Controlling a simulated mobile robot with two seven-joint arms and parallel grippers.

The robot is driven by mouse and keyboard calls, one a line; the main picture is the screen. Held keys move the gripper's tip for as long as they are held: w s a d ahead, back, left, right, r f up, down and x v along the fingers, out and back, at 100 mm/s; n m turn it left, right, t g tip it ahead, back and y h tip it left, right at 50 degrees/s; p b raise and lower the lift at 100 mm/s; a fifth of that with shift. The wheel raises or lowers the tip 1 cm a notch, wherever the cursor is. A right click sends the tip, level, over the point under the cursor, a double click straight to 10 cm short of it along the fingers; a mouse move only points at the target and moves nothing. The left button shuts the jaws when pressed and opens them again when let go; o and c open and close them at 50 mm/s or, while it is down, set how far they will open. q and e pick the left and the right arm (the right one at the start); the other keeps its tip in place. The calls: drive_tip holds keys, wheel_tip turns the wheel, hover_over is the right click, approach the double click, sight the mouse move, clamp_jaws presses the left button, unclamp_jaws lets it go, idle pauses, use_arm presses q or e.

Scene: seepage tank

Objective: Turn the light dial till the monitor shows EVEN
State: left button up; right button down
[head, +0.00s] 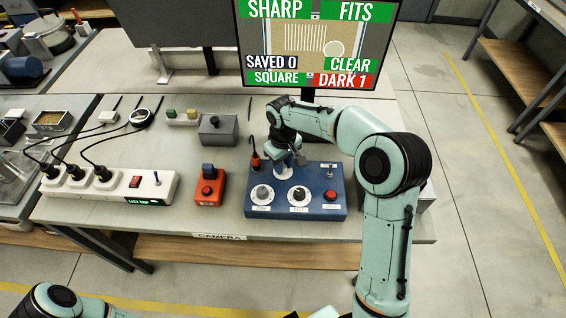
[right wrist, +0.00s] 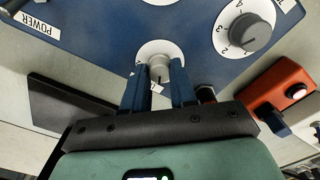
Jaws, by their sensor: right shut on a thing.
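The blue control box (head: 322,207) stands at the front of the bench. My right gripper (head: 284,168) reaches down to its far side and partly hides a dial there. In the right wrist view my right gripper (right wrist: 158,82) has its two fingers on either side of that dial's pale grey knob (right wrist: 160,66), shut on it. I cannot read the dial's name. Two more dials, a left one (head: 262,194) and a middle one (head: 299,195), sit on the box's near side. The monitor (head: 275,52) reads SHARP, FITS, SAVED 0, CLEAR and SQUARE on green or dark, and DARK 1 on red. My left gripper is out of view.
A toggle switch (head: 329,173) and a red button (head: 330,194) are on the box's right side. An orange box (head: 208,188) stands to its left. A power strip (head: 120,188) with several plugs lies further left. A grey box (head: 219,130) stands behind.

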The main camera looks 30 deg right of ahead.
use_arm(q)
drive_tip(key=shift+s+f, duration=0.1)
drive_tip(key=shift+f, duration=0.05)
use_arm(e)
drive_tip(key=m, duration=0.5)
drive_tip(key=c, duration=0.9)
unclamp_jaws()
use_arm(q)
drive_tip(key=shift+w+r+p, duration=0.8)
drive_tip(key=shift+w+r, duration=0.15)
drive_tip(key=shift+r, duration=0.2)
use_arm(e)
wheel_tip(320, 180, up, 14)
drive_tip(key=shift+f, duration=0.25)
drive_tip(key=shift+f, duration=0.1)
